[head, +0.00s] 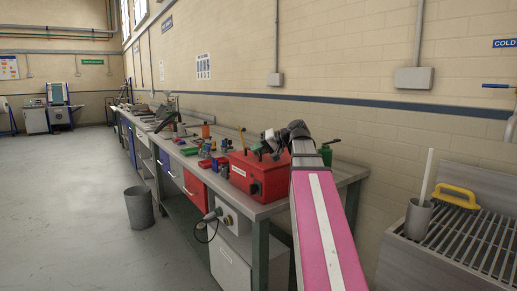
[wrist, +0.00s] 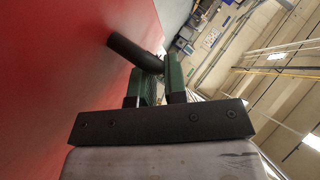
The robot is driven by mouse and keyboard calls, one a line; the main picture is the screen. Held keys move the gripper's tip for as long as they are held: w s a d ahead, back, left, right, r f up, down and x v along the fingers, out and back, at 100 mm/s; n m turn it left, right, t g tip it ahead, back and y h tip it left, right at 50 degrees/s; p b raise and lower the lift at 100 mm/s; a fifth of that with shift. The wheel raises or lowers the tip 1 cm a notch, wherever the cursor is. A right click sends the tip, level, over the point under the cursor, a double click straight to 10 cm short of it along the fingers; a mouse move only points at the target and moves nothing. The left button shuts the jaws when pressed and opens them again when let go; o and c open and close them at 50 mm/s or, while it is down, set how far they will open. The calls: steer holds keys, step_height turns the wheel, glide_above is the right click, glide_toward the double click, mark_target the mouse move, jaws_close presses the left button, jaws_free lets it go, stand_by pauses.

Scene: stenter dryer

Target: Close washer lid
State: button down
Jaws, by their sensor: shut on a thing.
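The washer is a red box (head: 268,181) on the near end of the workbench, with a white label and a dark round knob on its sides. My gripper (head: 262,148) is at the top of the box, and my arm hides part of it. In the wrist view my gripper's green fingers (wrist: 156,74) are shut on a black bar-like handle (wrist: 130,47). A smooth red panel (wrist: 60,70) of the washer fills the left of that view, close beside the fingers. I cannot tell the lid's angle from these frames.
The workbench (head: 350,172) runs along the wall with several tools and small parts on it. A green can (head: 325,155) stands behind my arm. A grey bin (head: 138,207) stands on the floor; a grated sink (head: 455,235) is at right. The floor at left is clear.

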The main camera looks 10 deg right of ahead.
steer(key=shift+s+f, duration=0.1)
steer(key=shift+f, duration=0.25)
steer(key=c, duration=1.4)
jaws_free()
steer(key=shift+c, duration=0.2)
steer(key=v, duration=1.1)
steer(key=shift+r, duration=0.1)
